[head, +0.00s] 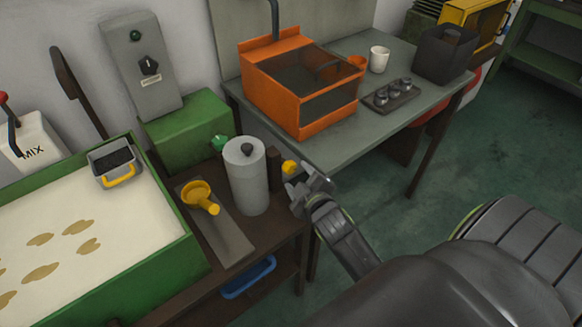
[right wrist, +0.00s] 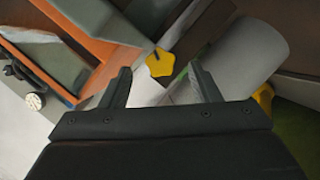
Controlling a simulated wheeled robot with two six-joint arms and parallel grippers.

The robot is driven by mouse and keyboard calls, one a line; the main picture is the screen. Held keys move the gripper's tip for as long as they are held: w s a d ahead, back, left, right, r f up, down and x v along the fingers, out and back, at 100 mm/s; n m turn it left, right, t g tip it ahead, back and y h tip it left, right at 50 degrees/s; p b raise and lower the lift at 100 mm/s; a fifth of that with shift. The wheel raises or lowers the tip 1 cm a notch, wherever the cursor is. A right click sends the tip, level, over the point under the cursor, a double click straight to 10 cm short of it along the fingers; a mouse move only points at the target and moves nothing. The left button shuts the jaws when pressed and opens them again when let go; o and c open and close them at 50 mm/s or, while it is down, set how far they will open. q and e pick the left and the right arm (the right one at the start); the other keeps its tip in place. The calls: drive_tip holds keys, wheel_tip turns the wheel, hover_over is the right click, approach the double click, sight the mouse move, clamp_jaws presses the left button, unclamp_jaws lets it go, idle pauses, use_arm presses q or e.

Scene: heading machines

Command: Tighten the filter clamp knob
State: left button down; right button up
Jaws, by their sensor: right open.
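The filter clamp knob (head: 290,167) is a small yellow knob beside the grey filter cylinder (head: 247,178), on the cylinder's right. In the right wrist view the yellow lobed knob (right wrist: 160,63) lies ahead of my fingertips, roughly centred between them. My right gripper (head: 308,186) is open and empty, close to the knob in the head view. Its two fingers also show in the right wrist view (right wrist: 160,86), with a gap between them and the knob apparently just beyond. Whether they touch it I cannot tell. My left gripper is not in view.
An orange machine (head: 310,113) sits on the grey table (head: 330,145) behind. A green-rimmed tank (head: 190,262) is at left. A blue handle (head: 248,277) shows below the bench. Green floor lies open at right.

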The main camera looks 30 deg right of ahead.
sight(293, 170)
drive_tip(key=x, duration=0.6)
drive_tip(key=c, duration=1)
